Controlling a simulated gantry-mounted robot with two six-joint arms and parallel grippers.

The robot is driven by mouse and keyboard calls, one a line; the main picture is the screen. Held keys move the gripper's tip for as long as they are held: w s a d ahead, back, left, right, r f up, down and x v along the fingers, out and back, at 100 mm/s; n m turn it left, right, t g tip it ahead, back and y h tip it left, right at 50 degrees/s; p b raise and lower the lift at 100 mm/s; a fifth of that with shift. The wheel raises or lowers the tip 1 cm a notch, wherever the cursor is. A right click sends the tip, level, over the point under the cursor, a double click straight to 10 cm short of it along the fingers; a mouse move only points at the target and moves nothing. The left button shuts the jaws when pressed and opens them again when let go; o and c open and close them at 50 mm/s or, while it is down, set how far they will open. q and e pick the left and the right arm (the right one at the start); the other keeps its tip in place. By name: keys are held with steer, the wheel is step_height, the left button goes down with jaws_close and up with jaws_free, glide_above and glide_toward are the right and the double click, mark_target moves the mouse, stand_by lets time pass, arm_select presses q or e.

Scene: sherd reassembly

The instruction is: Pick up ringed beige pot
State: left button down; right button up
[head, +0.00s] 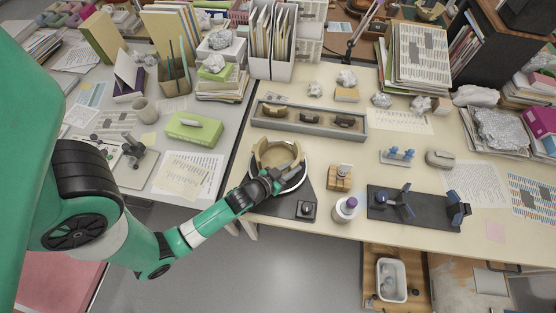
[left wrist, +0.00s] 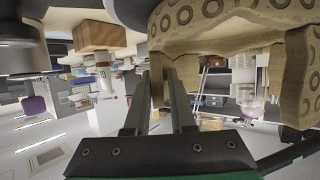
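The beige pot (head: 276,154), with an open, jagged rim, stands on a round turntable on a dark mat (head: 275,205). In the left wrist view the pot (left wrist: 235,28) fills the upper right and shows stamped rings and broken edges. My left gripper (head: 272,178) is at the pot's near right side. In the wrist view its two fingers (left wrist: 159,85) are apart, with a piece of the pot's wall between their tips. I cannot tell whether they press on it. My right gripper is not in view.
A long grey tray (head: 310,130) with brown sherds lies behind the pot. A wooden block (head: 340,177), a white jar with a purple lid (head: 346,208) and a dark mat with blue clamps (head: 421,208) stand to the right. A small black knob box (head: 306,210) is in front.

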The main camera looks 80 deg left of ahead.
arm_select(q)
steer(key=shift+w+r, duration=0.1)
steer(key=shift+r, duration=0.35)
steer(key=r, duration=0.1)
steer(key=r+p, duration=0.2)
steer(key=shift+s+a+r, duration=0.1)
steer(key=shift+s+r, duration=0.15)
steer(key=shift+r, duration=0.05)
steer(key=s+a+r+p, duration=0.2)
steer(key=s+r, duration=0.2)
steer(key=s, duration=0.2)
steer(key=s+a+r+p, duration=0.1)
steer(key=s+r+p, duration=0.1)
steer(key=s+r, duration=0.2)
steer(key=s, duration=0.3)
steer(key=shift+a+r+p, duration=0.3)
steer(key=shift+a+r, duration=0.1)
